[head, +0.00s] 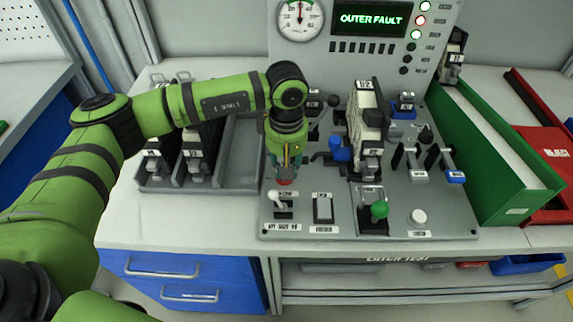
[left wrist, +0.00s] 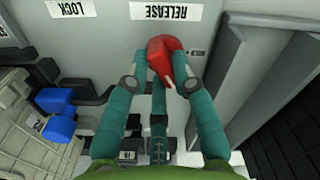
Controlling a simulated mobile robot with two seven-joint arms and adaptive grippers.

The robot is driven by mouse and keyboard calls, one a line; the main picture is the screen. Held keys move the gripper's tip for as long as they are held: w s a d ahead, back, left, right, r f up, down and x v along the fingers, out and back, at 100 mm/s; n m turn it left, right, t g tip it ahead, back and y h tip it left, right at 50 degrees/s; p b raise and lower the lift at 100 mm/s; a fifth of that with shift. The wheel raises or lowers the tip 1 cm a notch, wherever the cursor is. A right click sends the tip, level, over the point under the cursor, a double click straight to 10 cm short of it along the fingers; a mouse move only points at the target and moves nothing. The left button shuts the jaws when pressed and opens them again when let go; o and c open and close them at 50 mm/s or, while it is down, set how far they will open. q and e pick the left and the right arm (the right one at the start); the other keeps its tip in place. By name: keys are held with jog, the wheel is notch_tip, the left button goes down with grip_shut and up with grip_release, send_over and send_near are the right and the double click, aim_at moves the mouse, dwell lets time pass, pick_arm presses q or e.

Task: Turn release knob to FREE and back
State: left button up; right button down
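The red release knob (left wrist: 165,57) sits by the RELEASE label (left wrist: 167,12) in the left wrist view, with a pale pointer line on it. A little of its red also shows in the head view (head: 286,182). My left gripper (left wrist: 166,66) reaches down over the panel, its teal fingers on both sides of the knob and seemingly touching it. In the head view the gripper (head: 286,172) hides most of the knob. The FREE marking is not readable. My right gripper is not in view.
A white-tipped toggle (head: 279,200) and a rocker switch (head: 323,208) stand just in front of the gripper. A blue-handled lever (head: 339,149) is to its right, a green-knobbed lever (head: 379,210) farther right. A grey tray (head: 235,165) lies left. The display (head: 371,19) reads OUTER FAULT.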

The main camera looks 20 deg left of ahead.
pick_arm(q)
jog(key=o, duration=0.3)
notch_tip(320, 180, up, 12)
dwell(0.5)
dwell(0.4)
